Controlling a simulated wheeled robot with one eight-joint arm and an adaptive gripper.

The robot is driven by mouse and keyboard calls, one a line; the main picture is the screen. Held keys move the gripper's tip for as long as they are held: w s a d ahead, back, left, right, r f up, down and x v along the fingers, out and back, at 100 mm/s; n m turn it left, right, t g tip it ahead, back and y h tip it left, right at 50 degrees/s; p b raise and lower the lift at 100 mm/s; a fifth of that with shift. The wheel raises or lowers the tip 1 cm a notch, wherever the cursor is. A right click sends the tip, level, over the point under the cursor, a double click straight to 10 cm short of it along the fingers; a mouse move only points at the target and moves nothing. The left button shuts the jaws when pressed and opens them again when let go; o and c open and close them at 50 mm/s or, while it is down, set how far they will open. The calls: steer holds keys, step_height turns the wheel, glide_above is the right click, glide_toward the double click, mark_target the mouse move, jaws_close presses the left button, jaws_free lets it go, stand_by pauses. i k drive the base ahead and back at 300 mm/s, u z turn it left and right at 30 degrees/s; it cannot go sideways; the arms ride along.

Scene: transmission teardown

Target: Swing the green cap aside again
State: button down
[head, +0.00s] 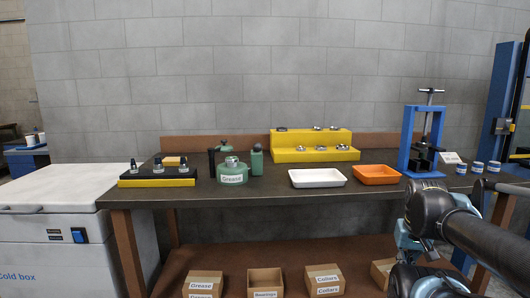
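A green pot labelled "Grease" (232,175) stands on the dark workbench, left of centre. A metallic ring-like part shows at its top. A green rounded piece (225,144), possibly the green cap, shows just above and behind the pot. I cannot tell whether it is joined to the pot. A dark green upright container (257,161) stands right of the pot, and a thin dark upright piece (211,162) is at its left. My arm reaches in at the lower right, well away from the pot. My gripper cannot be made out.
On the bench are a black-and-yellow fixture (157,183), a yellow stepped stand (312,153) with metal parts, a white tray (317,185), an orange tray (376,182) and a blue press (425,145). A white cold box (60,190) stands left. Cardboard boxes (265,283) sit below.

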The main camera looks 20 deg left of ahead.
mark_target(224, 148)
steer(key=u, duration=0.85)
steer(key=k, duration=0.7)
steer(key=u, duration=0.5)
steer(key=i, duration=0.5)
steer(key=z, duration=0.05)
